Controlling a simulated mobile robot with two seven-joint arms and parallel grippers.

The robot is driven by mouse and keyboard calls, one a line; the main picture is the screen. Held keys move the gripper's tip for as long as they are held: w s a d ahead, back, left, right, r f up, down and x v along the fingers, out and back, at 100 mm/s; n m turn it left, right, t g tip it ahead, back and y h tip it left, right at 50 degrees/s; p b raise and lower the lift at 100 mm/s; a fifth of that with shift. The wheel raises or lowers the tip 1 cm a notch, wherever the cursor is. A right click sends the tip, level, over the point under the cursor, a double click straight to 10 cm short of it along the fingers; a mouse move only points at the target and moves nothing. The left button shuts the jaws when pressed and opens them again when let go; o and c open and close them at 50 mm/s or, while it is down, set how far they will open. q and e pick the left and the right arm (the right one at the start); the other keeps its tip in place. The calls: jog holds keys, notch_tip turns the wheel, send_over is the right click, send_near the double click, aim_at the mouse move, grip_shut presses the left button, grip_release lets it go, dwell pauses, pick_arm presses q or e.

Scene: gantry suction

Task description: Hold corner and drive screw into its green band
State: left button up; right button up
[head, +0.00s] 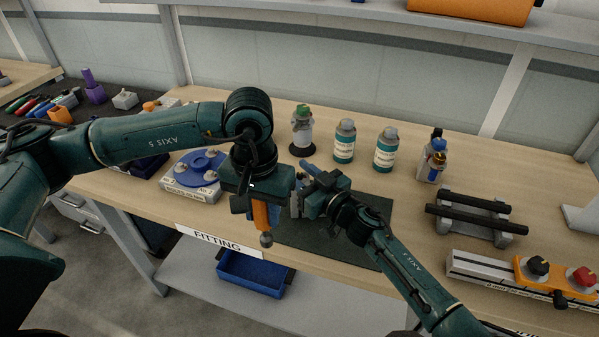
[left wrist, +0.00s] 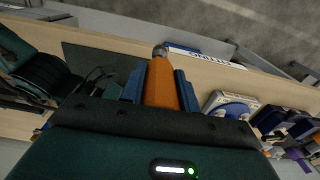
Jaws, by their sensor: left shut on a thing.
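My left gripper (head: 260,212) is shut on an orange tool (head: 261,217) with a round grey end (head: 266,240) pointing down over the front edge of the bench. The left wrist view shows the tool (left wrist: 161,88) between two blue fingers (left wrist: 159,92). My right gripper (head: 303,188) is low over the dark mat, just right of the left one. Its blue fingers show, with a small grey part beside them; I cannot tell whether it holds that part. The corner, the screw and a green band cannot be made out.
A dark mat (head: 372,230) lies on the bench. A blue dish (head: 203,168) is left, a black-barred rack (head: 470,215) right. A blue bin (head: 250,275) sits below.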

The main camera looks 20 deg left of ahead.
jog(key=shift+w+a, duration=0.1)
grip_shut()
dwell(0.4)
jog(key=shift+c, duration=1.5)
grip_release()
jog(key=shift+c, duration=0.4)
grip_shut()
